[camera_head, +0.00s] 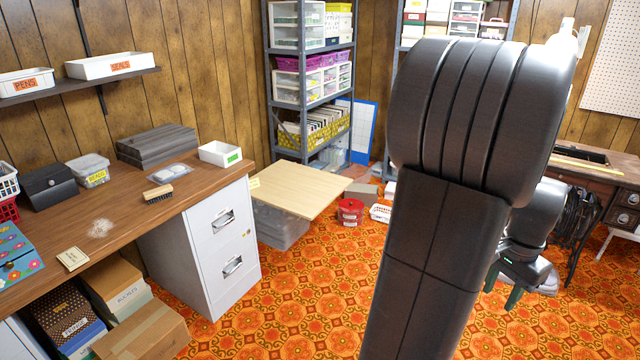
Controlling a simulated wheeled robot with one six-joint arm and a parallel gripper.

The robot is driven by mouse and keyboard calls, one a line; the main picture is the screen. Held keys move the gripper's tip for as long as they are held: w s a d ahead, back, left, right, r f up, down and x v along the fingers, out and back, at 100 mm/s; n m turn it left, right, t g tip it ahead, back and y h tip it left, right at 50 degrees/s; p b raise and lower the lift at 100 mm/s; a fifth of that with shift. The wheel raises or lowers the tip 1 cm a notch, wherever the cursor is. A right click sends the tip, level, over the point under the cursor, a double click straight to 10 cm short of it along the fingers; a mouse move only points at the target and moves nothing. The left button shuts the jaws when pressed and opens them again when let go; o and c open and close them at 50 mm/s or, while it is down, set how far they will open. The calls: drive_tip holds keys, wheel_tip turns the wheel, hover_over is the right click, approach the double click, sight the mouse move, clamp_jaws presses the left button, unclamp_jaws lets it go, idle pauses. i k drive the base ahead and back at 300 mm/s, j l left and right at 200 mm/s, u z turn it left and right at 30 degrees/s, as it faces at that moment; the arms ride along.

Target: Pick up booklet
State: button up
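A small cream booklet (73,258) with a little dark print lies flat on the wooden desk top, near its front edge at the lower left. The print is too small to read. My gripper (502,289) hangs over the patterned carpet at the right, far from the booklet. Its two green-tipped fingers point down and stand apart, with nothing seen between them. My own dark arm covers much of the middle right and hides part of the room.
On the desk (128,228), a pale powder patch (100,228), a brush (158,194) and a blue floral item (14,250) lie around the booklet. Cardboard boxes (150,335) and a white filing cabinet (215,262) stand below. Carpet (300,320) is clear between desk and arm.

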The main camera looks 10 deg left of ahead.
sight(73, 258)
drive_tip(key=i+j+u, duration=0.1)
drive_tip(key=i+u, duration=0.45)
drive_tip(key=u, duration=0.25)
drive_tip(key=i+u, duration=0.4)
drive_tip(key=i+l+u, duration=0.15)
drive_tip(key=u, duration=0.3)
drive_tip(key=i+j+u, duration=0.1)
drive_tip(key=u, duration=0.35)
drive_tip(key=i+u, duration=0.25)
drive_tip(key=u, duration=0.25)
drive_tip(key=i+u, duration=0.15)
drive_tip(key=u, duration=0.3)
drive_tip(key=i+l+u, duration=0.15)
drive_tip(key=u, duration=0.3)
drive_tip(key=i+u, duration=0.25)
drive_tip(key=i+l+u, duration=0.3)
drive_tip(key=k+j, duration=0.1)
